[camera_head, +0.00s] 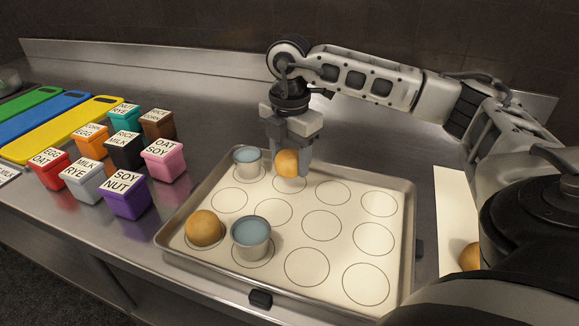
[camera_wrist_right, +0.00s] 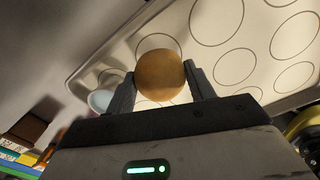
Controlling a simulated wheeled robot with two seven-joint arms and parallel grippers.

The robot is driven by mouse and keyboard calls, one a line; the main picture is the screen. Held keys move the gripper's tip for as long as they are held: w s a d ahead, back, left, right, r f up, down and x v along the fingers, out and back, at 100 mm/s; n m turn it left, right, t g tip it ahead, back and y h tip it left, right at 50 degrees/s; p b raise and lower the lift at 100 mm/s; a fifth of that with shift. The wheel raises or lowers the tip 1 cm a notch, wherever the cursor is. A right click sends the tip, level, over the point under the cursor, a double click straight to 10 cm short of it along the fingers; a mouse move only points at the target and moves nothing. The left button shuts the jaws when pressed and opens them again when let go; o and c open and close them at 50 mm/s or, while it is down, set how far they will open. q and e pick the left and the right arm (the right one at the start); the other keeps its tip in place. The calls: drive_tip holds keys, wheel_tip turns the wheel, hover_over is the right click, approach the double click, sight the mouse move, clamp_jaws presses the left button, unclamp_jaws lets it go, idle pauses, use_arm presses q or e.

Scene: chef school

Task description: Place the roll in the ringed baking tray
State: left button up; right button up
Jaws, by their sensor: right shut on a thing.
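A round golden-brown roll (camera_head: 288,163) is between the fingers of my right gripper (camera_head: 291,160), over the back row of the baking tray (camera_head: 413,235). The roll also shows between both fingertips in the right wrist view (camera_wrist_right: 159,75). Whether it touches the tray liner is hard to tell. The tray has a pale liner printed with rings. Another roll (camera_head: 204,228) sits at its front left corner. My left gripper is not in view.
Several labelled coloured boxes, such as the purple one (camera_head: 125,199), stand left of the tray. Yellow (camera_head: 62,128), blue and green boards lie further left. Another roll (camera_head: 470,257) lies on a pale sheet (camera_head: 457,210) at right, partly hidden by my arm. Rings at the tray's right are empty.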

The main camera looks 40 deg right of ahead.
sight(289, 169)
drive_tip(key=shift+w+f, duration=0.1)
drive_tip(key=shift+f, duration=1.55)
drive_tip(key=shift+f, duration=0.15)
drive_tip(key=o, duration=1)
drive_tip(key=shift+c, duration=0.2)
wheel_tip(289, 169, up, 12)
drive_tip(key=shift+r, duration=0.2)
